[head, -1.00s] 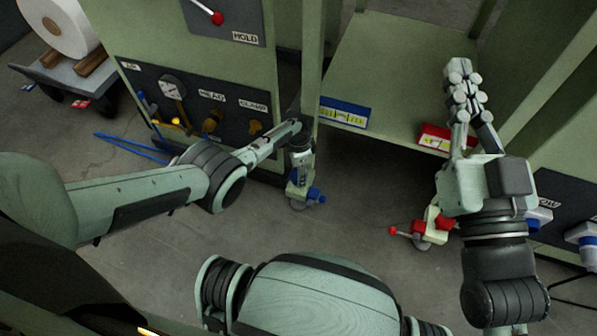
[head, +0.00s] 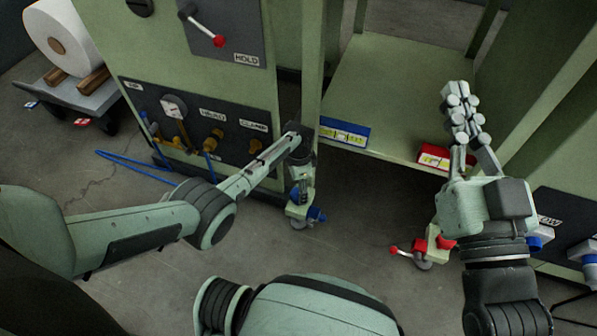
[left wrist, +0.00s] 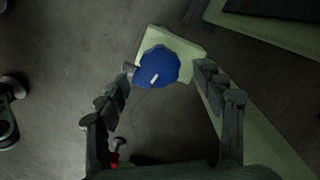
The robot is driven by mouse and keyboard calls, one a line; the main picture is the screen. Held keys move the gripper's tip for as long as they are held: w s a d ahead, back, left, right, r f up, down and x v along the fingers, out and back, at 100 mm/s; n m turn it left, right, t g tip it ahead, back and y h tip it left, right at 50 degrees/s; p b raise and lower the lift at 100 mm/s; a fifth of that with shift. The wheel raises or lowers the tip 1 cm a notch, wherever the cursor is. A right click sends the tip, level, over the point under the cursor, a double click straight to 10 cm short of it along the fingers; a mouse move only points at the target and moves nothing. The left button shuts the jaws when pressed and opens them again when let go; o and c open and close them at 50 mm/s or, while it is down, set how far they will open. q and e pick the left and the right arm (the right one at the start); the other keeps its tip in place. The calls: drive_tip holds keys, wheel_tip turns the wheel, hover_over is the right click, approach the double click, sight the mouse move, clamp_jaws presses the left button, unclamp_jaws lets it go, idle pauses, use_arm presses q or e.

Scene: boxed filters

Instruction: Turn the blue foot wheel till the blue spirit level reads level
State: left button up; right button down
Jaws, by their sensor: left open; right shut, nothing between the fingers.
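The blue spirit level (head: 343,132) with a yellow vial sits on the front edge of the green shelf; its bubble is too small to read. The blue foot wheel (left wrist: 157,67), with a white mark, is on a pale foot block in the left wrist view. In the head view the blue parts of that foot (head: 316,214) show at the base of the post. My left gripper (head: 301,192) points down over it, open, its fingertips on either side of the wheel; contact is unclear. My right gripper (head: 459,90) is shut and empty, raised before the shelf's right part.
A red spirit level (head: 434,157) sits on the shelf edge beside my right gripper. A control panel (head: 195,125) with hoses is on the left, with a roll on a cart (head: 75,90) beyond. Floor between the feet is clear.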

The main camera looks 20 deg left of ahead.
use_arm(q)
wheel_tip(320, 180, up, 9)
drive_tip(key=shift+r, duration=0.15)
idle(0.5)
